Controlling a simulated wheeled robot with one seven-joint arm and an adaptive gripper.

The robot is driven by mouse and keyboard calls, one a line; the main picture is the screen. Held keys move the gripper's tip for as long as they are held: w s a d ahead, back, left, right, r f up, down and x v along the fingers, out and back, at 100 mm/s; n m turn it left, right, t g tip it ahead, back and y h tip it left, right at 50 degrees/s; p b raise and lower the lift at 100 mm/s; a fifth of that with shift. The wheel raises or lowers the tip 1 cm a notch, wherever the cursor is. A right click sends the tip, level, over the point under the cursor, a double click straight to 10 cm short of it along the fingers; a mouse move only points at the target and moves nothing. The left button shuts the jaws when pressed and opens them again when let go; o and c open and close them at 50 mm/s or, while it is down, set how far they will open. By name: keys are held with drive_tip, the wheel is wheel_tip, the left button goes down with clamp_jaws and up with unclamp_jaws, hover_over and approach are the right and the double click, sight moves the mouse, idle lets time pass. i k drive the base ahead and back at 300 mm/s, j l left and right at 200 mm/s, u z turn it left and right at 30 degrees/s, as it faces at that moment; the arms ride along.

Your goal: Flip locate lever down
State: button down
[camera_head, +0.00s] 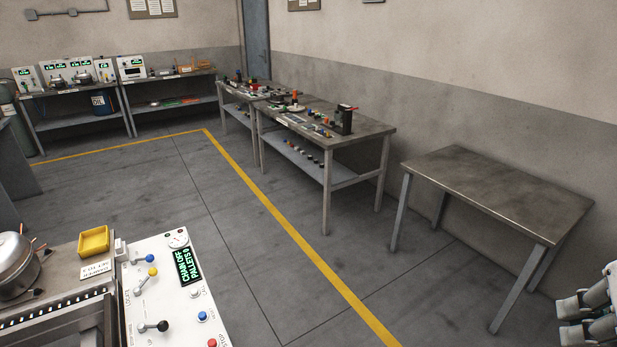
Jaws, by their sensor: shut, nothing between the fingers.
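A white control panel (175,305) stands at the bottom left. My gripper (567,321) is at the bottom right edge, partly cut off, shut and empty, far from the panel.
Left of the panel are a conveyor edge (60,318), a metal compressor (15,262) and a yellow tray (93,241). A bare metal table (495,190) stands at the right. Cluttered benches (345,139) line the back. The floor between is clear.

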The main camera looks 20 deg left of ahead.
sight(153, 271)
drive_tip(key=i, duration=0.4)
drive_tip(key=i+l+u, duration=0.15)
drive_tip(key=i, duration=0.3)
drive_tip(key=i+u, duration=0.3)
drive_tip(key=u, duration=0.15)
drive_tip(key=i+u, duration=0.25)
drive_tip(key=u, duration=0.15)
drive_tip(key=i+l+u, duration=0.2)
drive_tip(key=u, duration=0.25)
drive_tip(key=i+u, duration=0.3)
drive_tip(key=u, duration=0.2)
drive_tip(key=i+l+u, duration=0.25)
drive_tip(key=u, duration=0.25)
drive_tip(key=i+l+u, duration=0.3)
drive_tip(key=u, duration=0.15)
drive_tip(key=i+l+u, duration=0.2)
drive_tip(key=l+u, duration=0.15)
drive_tip(key=u, duration=0.15)
